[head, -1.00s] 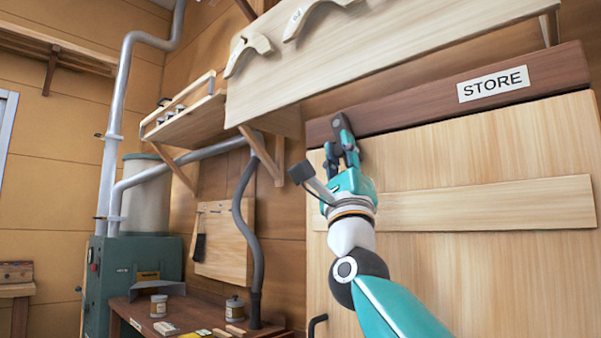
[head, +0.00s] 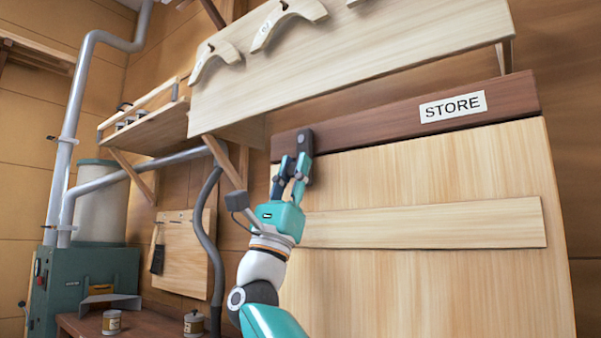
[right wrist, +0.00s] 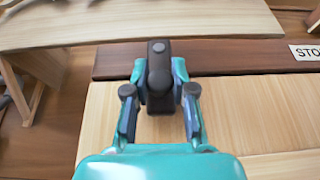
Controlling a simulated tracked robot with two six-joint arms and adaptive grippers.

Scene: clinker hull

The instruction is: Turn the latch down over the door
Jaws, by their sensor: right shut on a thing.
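The latch (head: 306,141) is a small dark bar with a rounded end, mounted on the dark brown rail above the pale wooden door (head: 430,275). In the right wrist view the latch (right wrist: 158,62) points downward, and its lower end lies over the top edge of the door (right wrist: 245,110). My right gripper (head: 295,167) is shut on the latch. In the right wrist view the gripper (right wrist: 159,80) has one finger on each side of it. The fingers partly hide the latch in the head view. My left gripper is not in view.
The brown rail (head: 375,122) carries a STORE sign (head: 452,106). A pale shelf board (head: 350,60) with curved wooden pieces juts out above the rail, close over my right gripper. A grey hose (head: 205,240) and a hanging board (head: 183,265) are to the left. The door front is clear.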

